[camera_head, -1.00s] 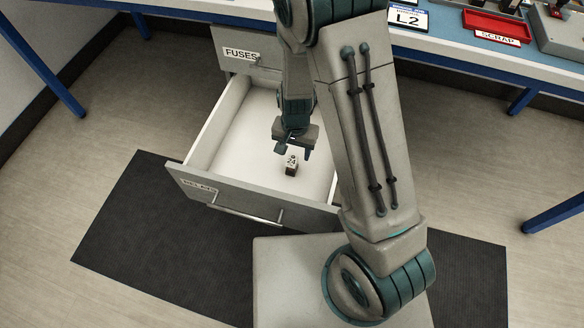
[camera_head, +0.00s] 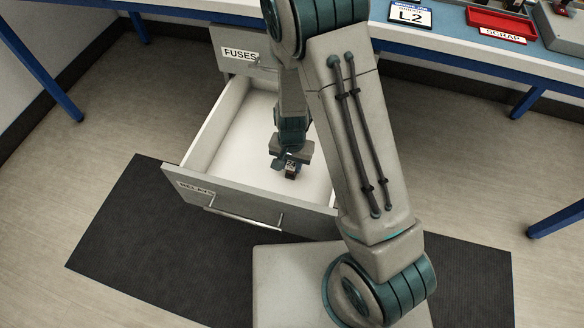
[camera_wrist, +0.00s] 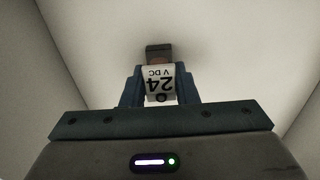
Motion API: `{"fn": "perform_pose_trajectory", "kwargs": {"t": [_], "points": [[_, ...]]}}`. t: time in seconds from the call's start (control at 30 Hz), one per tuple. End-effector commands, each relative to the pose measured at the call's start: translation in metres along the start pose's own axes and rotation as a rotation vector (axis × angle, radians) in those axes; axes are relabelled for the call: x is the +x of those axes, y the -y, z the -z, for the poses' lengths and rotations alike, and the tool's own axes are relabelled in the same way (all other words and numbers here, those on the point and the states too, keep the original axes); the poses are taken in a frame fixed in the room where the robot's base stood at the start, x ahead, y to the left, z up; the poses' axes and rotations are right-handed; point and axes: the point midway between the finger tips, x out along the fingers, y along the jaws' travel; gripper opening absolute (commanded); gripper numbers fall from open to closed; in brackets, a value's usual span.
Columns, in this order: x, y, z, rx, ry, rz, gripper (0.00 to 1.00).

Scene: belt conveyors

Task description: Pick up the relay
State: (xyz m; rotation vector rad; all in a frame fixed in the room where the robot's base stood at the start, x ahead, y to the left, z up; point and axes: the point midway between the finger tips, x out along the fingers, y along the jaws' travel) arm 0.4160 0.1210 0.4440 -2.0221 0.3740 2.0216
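The relay (camera_wrist: 160,84) is a small block with a white label reading "24 V DC", upside down in the wrist view, and a darker brown end. In the head view the relay (camera_head: 291,170) is in the open drawer, partly hidden by my gripper (camera_head: 288,165). In the wrist view my gripper (camera_wrist: 160,88) has its two blue fingers close against both sides of the relay, shut on it. No clear gap shows between fingers and label. Whether the relay is clear of the drawer floor, I cannot tell.
The open drawer (camera_head: 232,202) has a label that seems to read "RELAYS"; its walls surround my gripper. A shut drawer marked "FUSES" (camera_head: 240,55) is above it.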

Motion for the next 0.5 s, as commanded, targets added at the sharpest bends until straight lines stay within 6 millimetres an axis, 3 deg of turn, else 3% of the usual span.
{"fn": "perform_pose_trajectory", "kwargs": {"t": [0.27, 0.5], "points": [[-0.003, 0.0, 0.0, -0.001, 0.0, 0.0, 0.04], [-0.045, 0.001, 0.0, -0.001, -0.002, 0.002, 0.04]]}}
